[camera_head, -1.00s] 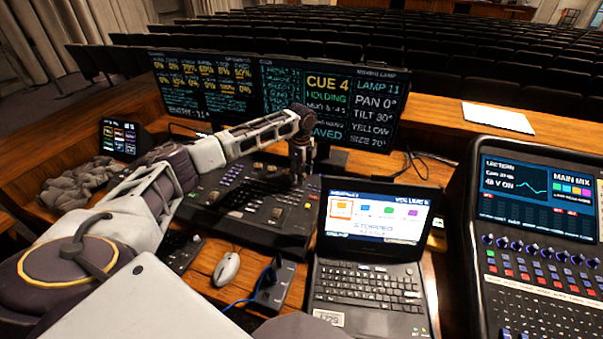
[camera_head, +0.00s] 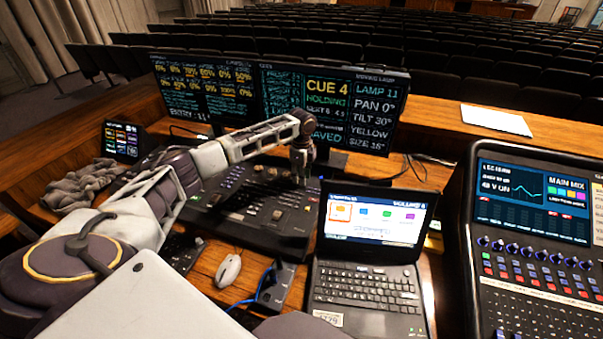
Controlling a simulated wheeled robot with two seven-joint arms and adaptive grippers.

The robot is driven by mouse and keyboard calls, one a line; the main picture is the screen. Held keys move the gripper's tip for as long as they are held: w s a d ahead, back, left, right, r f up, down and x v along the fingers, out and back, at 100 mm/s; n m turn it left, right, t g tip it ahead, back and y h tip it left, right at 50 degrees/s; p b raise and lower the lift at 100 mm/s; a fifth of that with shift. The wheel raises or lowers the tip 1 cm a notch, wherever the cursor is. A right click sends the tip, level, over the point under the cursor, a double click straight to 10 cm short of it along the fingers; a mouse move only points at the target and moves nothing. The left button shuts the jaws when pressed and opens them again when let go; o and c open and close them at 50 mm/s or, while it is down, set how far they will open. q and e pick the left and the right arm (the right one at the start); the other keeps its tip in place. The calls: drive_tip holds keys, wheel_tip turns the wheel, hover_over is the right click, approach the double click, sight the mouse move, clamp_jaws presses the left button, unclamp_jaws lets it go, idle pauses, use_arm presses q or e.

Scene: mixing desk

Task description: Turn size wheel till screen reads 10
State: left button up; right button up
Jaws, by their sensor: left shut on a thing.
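My left gripper (camera_head: 301,178) points down at the right end of the lighting desk (camera_head: 228,214), just below the wide screens. It is shut on the size wheel, which the fingers hide from this view. The right-hand screen (camera_head: 376,113) lists LAMP 11, PAN 0°, TILT 30°, YELLOW and a bottom line that appears to read SIZE 16°. My right gripper is not in view.
An open laptop (camera_head: 365,286) stands close to the right of the lighting desk. A mouse (camera_head: 229,268) and a small black box (camera_head: 277,286) with a blue cable lie in front. A sound mixer (camera_head: 532,240) is at the right.

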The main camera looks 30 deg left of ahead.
use_arm(q)
drive_tip(key=shift+r+n+p, duration=0.1)
drive_tip(key=shift+n+p, duration=0.5)
drive_tip(key=shift+p, duration=0.6)
drive_tip(key=shift+n+p, duration=0.3)
drive_tip(key=shift+n, duration=0.1)
drive_tip(key=shift+n+p, duration=0.9)
drive_tip(key=shift+p, duration=0.25)
drive_tip(key=shift+n+p, duration=0.4)
drive_tip(key=shift+p, duration=0.15)
drive_tip(key=shift+n+p, duration=0.6)
drive_tip(key=shift+p, duration=0.05)
drive_tip(key=shift+n, duration=0.3)
drive_tip(key=shift+p, duration=0.35)
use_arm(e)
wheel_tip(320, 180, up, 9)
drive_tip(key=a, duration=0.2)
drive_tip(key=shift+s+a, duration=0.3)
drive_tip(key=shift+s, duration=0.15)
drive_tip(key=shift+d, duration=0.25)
